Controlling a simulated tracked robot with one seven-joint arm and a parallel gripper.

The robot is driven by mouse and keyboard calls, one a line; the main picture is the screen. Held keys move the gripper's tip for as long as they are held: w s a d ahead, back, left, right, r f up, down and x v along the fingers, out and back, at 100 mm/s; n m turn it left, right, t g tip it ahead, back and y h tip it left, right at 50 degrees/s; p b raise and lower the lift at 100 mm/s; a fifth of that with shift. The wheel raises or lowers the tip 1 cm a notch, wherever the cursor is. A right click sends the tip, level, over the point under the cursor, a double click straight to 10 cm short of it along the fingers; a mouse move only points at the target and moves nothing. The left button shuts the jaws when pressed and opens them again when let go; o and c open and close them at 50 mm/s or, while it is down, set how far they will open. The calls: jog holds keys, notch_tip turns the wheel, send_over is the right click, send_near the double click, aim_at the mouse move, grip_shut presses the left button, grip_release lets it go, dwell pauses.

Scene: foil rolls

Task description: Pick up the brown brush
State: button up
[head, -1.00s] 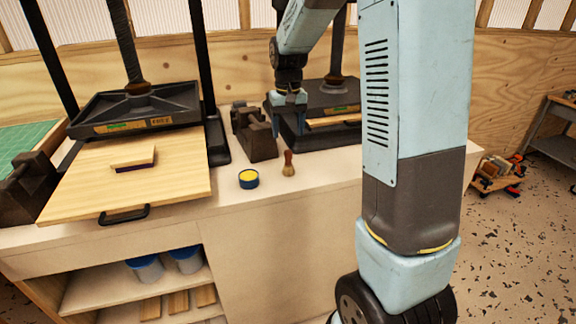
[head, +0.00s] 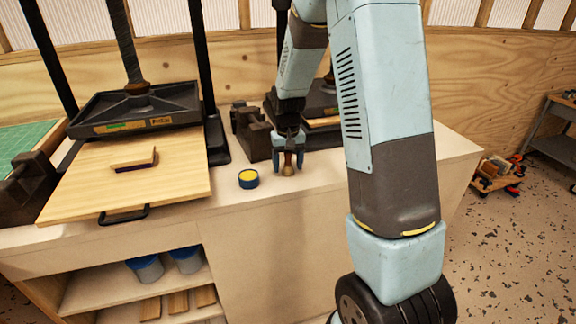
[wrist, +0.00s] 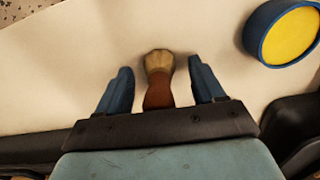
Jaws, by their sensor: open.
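The brown brush (head: 288,168) stands on the pale counter, with a reddish-brown handle and tan bristles. In the wrist view the brush (wrist: 159,78) shows between the two blue fingers of my gripper (wrist: 163,90), with a gap on each side. In the head view my gripper (head: 289,165) points down around the brush, its fingers to the left and right of it. My gripper is open. The upper part of the brush handle is partly hidden by the gripper in the head view.
A blue tin with yellow contents (head: 249,179) stands close left of the brush. A dark metal block (head: 254,135) is just behind. A press with a wooden board (head: 81,190) fills the left. The counter's front edge is near.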

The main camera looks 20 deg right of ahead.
jog(key=shift+f, duration=0.6)
jog(key=shift+c, duration=0.4)
jog(key=c, duration=1)
jog(key=shift+r, duration=0.15)
jog(key=shift+r, duration=0.3)
notch_tip(320, 180, up, 3)
jog(key=shift+f, duration=0.2)
jog(key=s+a+r, duration=0.1)
jog(key=s+r, duration=0.2)
jog(key=s, duration=0.1)
jog(key=s+a+r, duration=0.1)
jog(key=s+r, duration=0.2)
jog(key=s, duration=0.2)
jog(key=s+a+r, duration=0.1)
jog(key=s+r, duration=0.2)
jog(key=s, duration=0.1)
jog(key=shift+s+a+r, duration=0.3)
jog(key=shift+a, duration=0.05)
